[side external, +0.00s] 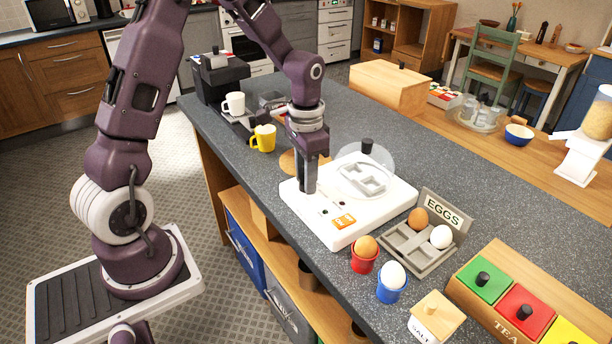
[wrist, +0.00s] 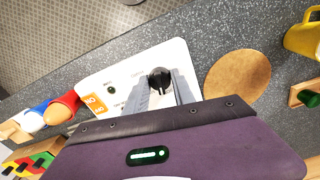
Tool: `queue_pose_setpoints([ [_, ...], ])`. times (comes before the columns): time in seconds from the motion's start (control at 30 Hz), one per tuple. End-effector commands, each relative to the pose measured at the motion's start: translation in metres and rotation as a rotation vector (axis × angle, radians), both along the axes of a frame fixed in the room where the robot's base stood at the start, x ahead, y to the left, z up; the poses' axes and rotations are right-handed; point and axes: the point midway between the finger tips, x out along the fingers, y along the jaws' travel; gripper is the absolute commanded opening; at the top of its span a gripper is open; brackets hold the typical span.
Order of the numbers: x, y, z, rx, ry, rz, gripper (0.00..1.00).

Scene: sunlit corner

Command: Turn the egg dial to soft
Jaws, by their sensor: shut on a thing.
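The white egg cooker (side external: 345,228) stands on the dark speckled counter, with a clear lid (side external: 385,160) and grey egg tray at its back. My gripper (side external: 307,188) points down at the left part of its front panel. In the wrist view the black dial (wrist: 159,77) sits between the two fingertips of my gripper (wrist: 162,90), which are shut on it. In the side view the fingers hide the dial. The cooker's white panel (wrist: 128,77) also shows a small black control (wrist: 110,89) and an orange label (wrist: 95,103). The dial's marks and setting are too small to read.
Right of the cooker are an egg holder (side external: 408,254) with two eggs, a red egg cup (side external: 364,262), a blue egg cup (side external: 390,290) and a salt box (side external: 436,316). A yellow mug (side external: 264,138) and a round wooden board (wrist: 238,78) lie on the other side.

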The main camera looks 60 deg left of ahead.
Motion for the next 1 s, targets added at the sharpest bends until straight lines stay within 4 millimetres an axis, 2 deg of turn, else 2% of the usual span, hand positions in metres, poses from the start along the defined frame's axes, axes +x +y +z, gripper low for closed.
queue_pose_setpoints([
  [0.4, 0.0011, 0.0000, 0.0008, 0.000, -0.004, 0.162, 0.00],
  [0.93, 0.0012, 0.0001, 0.0008, 0.000, -0.004, 0.183, 0.00],
  [0.97, 0.0012, 0.0001, 0.0008, 0.000, -0.005, 0.183, 0.34],
  [1.0, 0.0012, 0.0001, 0.0008, 0.000, -0.004, 0.182, 0.42],
])
